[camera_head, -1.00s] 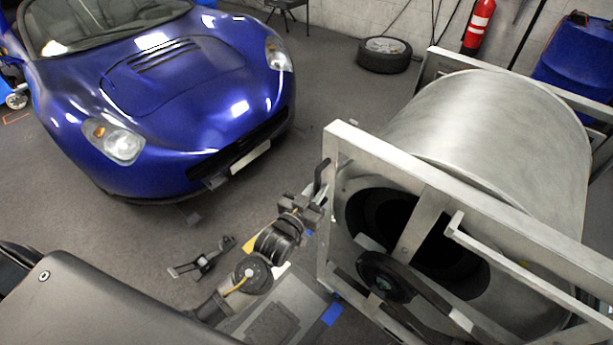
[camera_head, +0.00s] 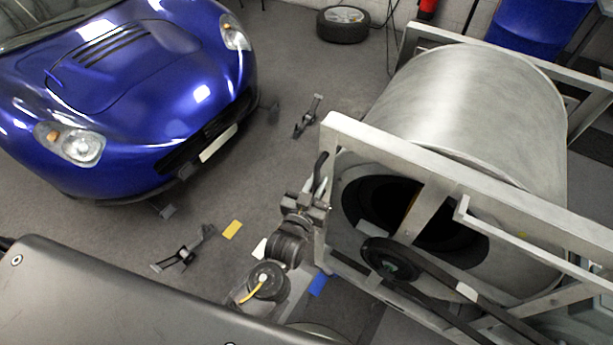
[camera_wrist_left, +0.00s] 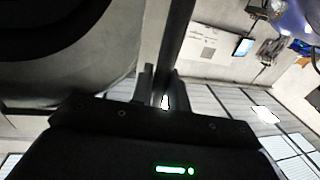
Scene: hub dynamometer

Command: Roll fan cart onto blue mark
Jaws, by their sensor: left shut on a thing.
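The fan cart is a large grey metal drum (camera_head: 478,100) in a pale angular frame (camera_head: 420,150), standing at the right. A black pulley wheel and belt sit on its near face. My left gripper (camera_head: 317,196) is at the cart's left upright and is shut on a dark bar there; the left wrist view also shows the fingers (camera_wrist_left: 160,92) around this bar. The blue mark (camera_head: 318,284) is a small patch on the floor, just left of the cart's lower left corner. The cart's underside is mostly hidden. My right gripper is out of view.
Black stands (camera_head: 183,252) lie on the floor. A yellow patch (camera_head: 232,230) and a white patch lie near my arm. A tire (camera_head: 343,24) lies at the back.

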